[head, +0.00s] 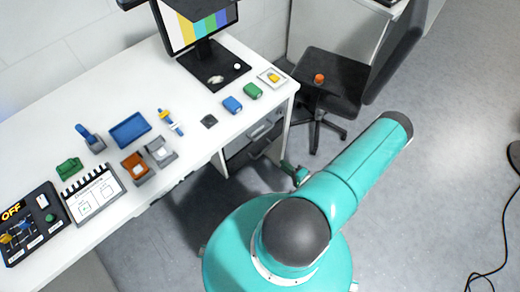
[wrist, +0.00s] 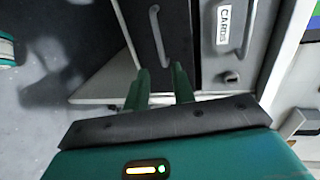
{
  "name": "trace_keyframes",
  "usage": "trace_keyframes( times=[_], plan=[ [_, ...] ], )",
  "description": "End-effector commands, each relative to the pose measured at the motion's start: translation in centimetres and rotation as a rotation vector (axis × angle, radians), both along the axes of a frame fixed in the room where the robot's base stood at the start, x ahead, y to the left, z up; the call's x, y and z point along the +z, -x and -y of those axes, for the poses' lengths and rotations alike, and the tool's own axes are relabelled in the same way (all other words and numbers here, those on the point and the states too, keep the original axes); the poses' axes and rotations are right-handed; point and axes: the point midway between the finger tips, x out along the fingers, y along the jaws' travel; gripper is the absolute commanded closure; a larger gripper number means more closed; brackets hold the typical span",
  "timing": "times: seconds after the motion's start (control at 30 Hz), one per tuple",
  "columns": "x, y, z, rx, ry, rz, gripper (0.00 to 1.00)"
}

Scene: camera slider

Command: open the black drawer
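The black drawer (wrist: 177,28) fills the upper middle of the wrist view, with a pale metal bar handle (wrist: 157,36) on its front. Its front looks about flush with the grey drawer beside it. In the head view the black drawer (head: 262,149) is under the right end of the desk, below the grey one. My gripper (wrist: 160,69) is open, its two green fingers apart. The near end of the handle appears between the fingertips in the wrist view; I cannot tell whether they touch. My gripper also shows in the head view (head: 297,172), low before the drawers.
The grey drawer (wrist: 222,68) has a handle and a "CARDS" label. The white desk (head: 185,95) carries a monitor (head: 205,40), blocks, trays and a switch panel (head: 30,228). A black office chair (head: 335,80) with an orange knob stands right.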

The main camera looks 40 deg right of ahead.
Motion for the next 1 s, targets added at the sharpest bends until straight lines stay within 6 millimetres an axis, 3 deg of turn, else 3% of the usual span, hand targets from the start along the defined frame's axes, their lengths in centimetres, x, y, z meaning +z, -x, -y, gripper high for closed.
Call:
trace_keyframes(
  times=[0.17,0.7,1.0],
  plan=[
    [-0.4,-1.8,0.0,0.001,0.000,0.001,0.75],
    [-2.5,-11.6,-0.4,0.005,0.000,0.000,0.75],
    [-2.7,-13.2,-0.5,0.004,-0.001,-0.002,0.75]
  ],
)
